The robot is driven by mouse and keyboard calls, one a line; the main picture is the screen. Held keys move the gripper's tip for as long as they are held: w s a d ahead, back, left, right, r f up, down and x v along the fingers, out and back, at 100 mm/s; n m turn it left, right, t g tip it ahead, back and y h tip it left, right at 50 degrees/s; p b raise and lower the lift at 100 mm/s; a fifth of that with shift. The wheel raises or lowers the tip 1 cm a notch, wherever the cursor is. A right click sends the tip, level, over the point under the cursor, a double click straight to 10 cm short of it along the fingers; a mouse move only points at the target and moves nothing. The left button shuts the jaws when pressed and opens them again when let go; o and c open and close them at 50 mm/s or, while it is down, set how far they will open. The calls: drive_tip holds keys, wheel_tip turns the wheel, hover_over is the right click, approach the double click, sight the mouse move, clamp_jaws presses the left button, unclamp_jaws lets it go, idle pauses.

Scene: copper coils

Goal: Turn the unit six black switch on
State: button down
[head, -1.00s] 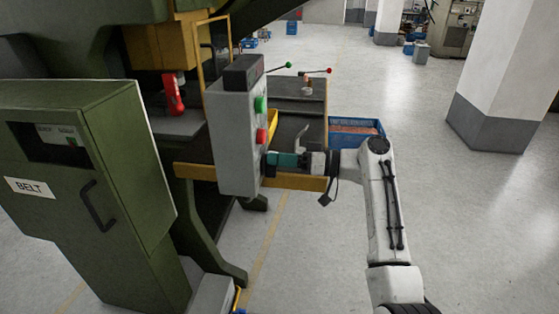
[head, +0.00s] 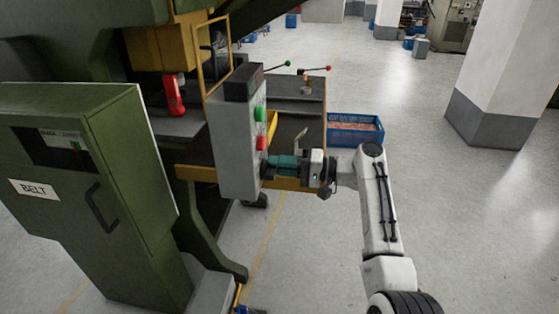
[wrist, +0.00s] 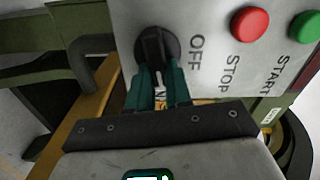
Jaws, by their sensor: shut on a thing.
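The black switch (wrist: 154,45) is a rotary knob on a round dark base on the grey control box, seen in the wrist view. My gripper (wrist: 158,72) has its two green fingers closed on the knob's handle, one on each side. OFF is printed to the right of the knob. Another label is mostly hidden behind the fingers, with an N showing. In the head view my gripper (head: 270,166) reaches the lower right face of the control box (head: 236,140) from the right. The knob itself is hard to make out there.
A red STOP button (wrist: 249,24) and a green START button (wrist: 305,27) sit beside the switch on the same face. A green BELT cabinet (head: 95,190) stands at the left. A blue crate (head: 356,143) is behind my arm.

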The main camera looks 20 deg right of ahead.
drive_tip(key=shift+f+m+p, duration=0.1)
drive_tip(key=shift+m+p, duration=0.3)
drive_tip(key=shift+m, duration=0.5)
drive_tip(key=shift+d, duration=0.1)
drive_tip(key=c, duration=1)
unclamp_jaws()
drive_tip(key=shift+f, duration=0.1)
drive_tip(key=shift+c, duration=0.2)
drive_tip(key=b+v, duration=0.2)
drive_tip(key=v, duration=0.8)
drive_tip(key=shift+s+d+b, duration=0.15)
drive_tip(key=shift+d+b, duration=0.15)
drive_tip(key=shift+b, duration=0.05)
